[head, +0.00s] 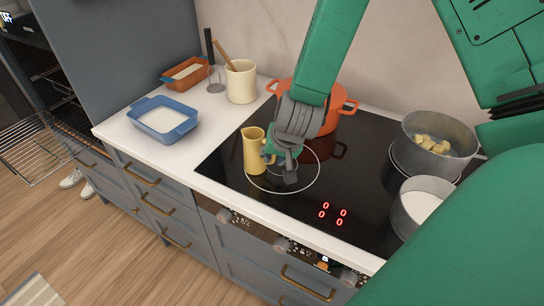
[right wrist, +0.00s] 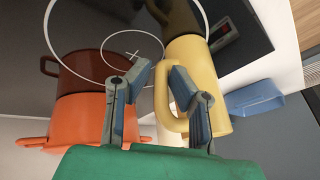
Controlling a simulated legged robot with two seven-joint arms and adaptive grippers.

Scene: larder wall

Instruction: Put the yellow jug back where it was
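The yellow jug (head: 253,152) stands upright on the black hob, at the left part of a ringed cooking zone. In the right wrist view the jug (right wrist: 187,60) shows its handle towards my gripper. My right gripper (head: 278,162) is just right of the jug, by its handle side. In the right wrist view its fingers (right wrist: 160,84) are apart. The handle shows between them, and one finger overlaps the handle's loop; I cannot tell whether it touches. My left gripper is not in view.
An orange pot (head: 335,117) stands behind my gripper. Two grey pans, one with yellow chunks (head: 437,133) and one with white contents (head: 420,202), stand at the right. A blue dish (head: 163,118), an orange dish (head: 184,74) and a cream utensil crock (head: 241,83) are on the left counter.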

